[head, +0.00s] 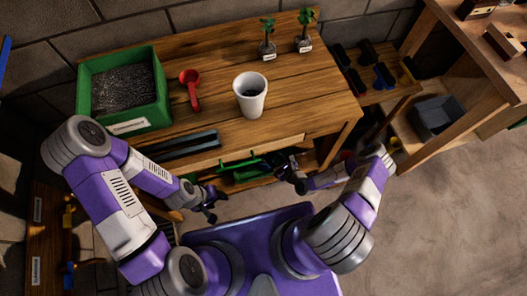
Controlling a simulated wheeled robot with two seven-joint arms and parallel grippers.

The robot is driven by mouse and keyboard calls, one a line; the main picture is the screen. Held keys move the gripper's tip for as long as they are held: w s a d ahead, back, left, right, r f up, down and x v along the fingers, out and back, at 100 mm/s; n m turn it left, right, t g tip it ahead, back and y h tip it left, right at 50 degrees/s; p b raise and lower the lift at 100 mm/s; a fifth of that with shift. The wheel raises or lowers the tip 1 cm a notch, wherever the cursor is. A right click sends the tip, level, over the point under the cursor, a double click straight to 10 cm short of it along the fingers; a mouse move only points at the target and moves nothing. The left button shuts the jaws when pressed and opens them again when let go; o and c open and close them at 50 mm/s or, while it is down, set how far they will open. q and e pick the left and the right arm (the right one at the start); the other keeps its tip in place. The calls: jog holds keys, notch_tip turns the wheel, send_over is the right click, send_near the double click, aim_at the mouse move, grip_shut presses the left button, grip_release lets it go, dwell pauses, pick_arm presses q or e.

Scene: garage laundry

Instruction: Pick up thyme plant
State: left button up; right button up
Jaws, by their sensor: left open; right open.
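Two small potted plants stand at the back right of the wooden workbench (310,88), each with green leaves and a pale label. One is the left plant (267,38), the other the right plant (305,30). The label text is too small to read, so I cannot tell which is thyme. My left gripper (212,205) is open and empty, in front of the bench and below its top. My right gripper (287,168) is open and empty near the bench's front edge, well short of both plants.
A green tray of dark soil (160,110) stands at the bench's left, with a red scoop (191,90) beside it. A white cup (250,102) stands mid-bench. Dark bars (180,145) lie along the front edge. The bench's right front is clear. A wooden shelf unit (440,45) stands to the right.

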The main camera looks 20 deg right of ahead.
jog(key=shift+b+x, duration=0.45)
jog(key=shift+x, duration=0.45)
jog(key=b+x, duration=0.2)
jog(key=x, duration=0.1)
jog(key=shift+w+a+f, duration=0.15)
jog(key=shift+a+f, duration=0.15)
jog(key=shift+f, duration=0.05)
jog(key=shift+w+a, duration=0.2)
jog(key=shift+w, duration=0.2)
grip_shut()
